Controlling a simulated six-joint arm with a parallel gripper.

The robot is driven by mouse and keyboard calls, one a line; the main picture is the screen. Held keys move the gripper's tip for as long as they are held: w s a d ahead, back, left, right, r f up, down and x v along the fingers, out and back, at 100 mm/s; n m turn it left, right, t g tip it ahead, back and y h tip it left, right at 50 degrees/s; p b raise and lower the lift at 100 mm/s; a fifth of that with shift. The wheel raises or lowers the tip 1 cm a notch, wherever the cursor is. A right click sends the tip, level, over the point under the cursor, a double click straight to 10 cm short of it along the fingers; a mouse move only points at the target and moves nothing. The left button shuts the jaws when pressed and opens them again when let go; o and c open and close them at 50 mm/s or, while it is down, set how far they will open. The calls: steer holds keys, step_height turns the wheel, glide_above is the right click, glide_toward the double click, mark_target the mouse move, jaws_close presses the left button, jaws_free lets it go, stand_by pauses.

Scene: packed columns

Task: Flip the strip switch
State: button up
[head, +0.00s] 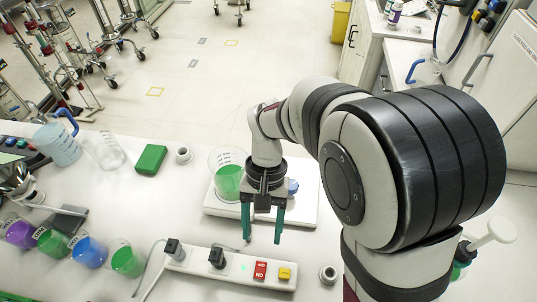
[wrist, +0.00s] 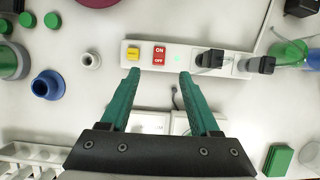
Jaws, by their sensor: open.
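The white power strip (head: 228,267) lies along the front of the bench in the head view. It carries a red ON/OFF switch (head: 260,270), a yellow button (head: 285,273), a small lit green lamp and two black plugs (head: 217,257). In the wrist view the strip (wrist: 190,57) runs across the top, with the red switch (wrist: 159,55) between the fingertip directions. My gripper (head: 263,240) has green fingers pointing down, open and empty, above the bench behind the strip. In the wrist view my gripper (wrist: 160,72) has its tips close to the strip's near edge in the picture; contact cannot be told.
A beaker of green liquid (head: 228,178) stands on a white plate (head: 219,208) behind my gripper. Several coloured beakers (head: 88,250) stand at the left. A green box (head: 151,159) lies at the back left.

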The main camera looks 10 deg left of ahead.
mark_target(259, 276)
steer(key=x, duration=1.1)
steer(key=shift+s+f, duration=0.15)
steer(key=shift+f, duration=0.25)
jaws_close()
